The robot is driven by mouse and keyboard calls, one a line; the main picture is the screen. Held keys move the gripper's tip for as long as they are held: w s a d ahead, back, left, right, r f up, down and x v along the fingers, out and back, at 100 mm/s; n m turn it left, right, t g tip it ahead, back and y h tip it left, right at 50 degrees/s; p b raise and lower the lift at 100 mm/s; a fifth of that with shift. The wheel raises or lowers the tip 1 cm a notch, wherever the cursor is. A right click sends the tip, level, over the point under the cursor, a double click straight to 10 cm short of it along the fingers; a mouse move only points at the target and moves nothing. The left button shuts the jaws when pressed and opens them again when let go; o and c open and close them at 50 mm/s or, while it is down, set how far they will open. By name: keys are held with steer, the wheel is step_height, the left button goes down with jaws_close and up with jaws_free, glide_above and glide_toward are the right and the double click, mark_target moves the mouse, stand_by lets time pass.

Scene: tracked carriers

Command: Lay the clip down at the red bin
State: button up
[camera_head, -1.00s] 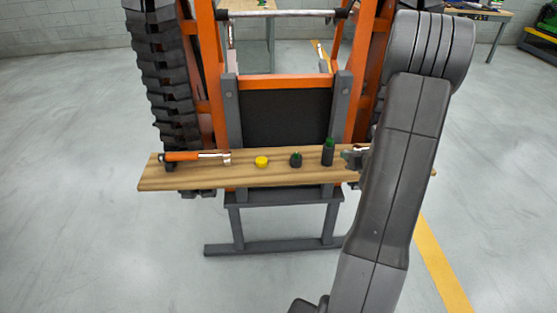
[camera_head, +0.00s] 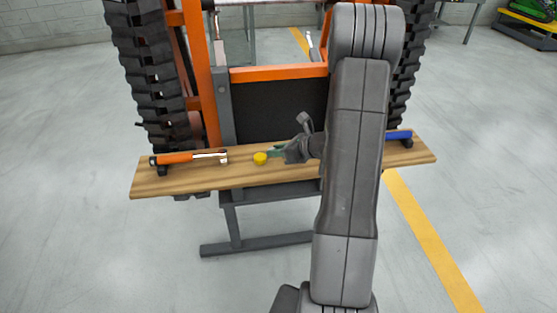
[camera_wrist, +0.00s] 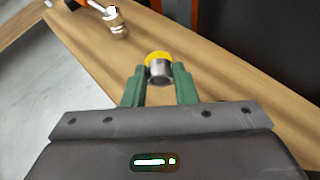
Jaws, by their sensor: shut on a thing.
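My gripper (camera_head: 270,153) reaches in from the right over the wooden plank. Its green fingers (camera_wrist: 159,85) are closed on a small silver cylinder with a yellow top (camera_wrist: 159,68), which sits between the fingertips in the wrist view. In the head view its yellow top (camera_head: 260,158) shows at the fingertips, over or on the plank; I cannot tell if it touches the wood. I see nothing that I can name as a clip, and no red bin shows. My arm hides part of the plank's right half.
The plank (camera_head: 155,186) lies across an orange tracked carrier (camera_head: 278,72). An orange-handled tool (camera_head: 178,157) lies at its left end, also in the wrist view (camera_wrist: 116,22). A blue item (camera_head: 398,134) lies at its right end. Open floor lies in front.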

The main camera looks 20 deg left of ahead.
steer(key=shift+f, duration=2.25)
steer(key=shift+f, duration=0.2)
steer(key=o, duration=0.7)
steer(key=shift+r, duration=0.1)
steer(key=shift+r, duration=0.1)
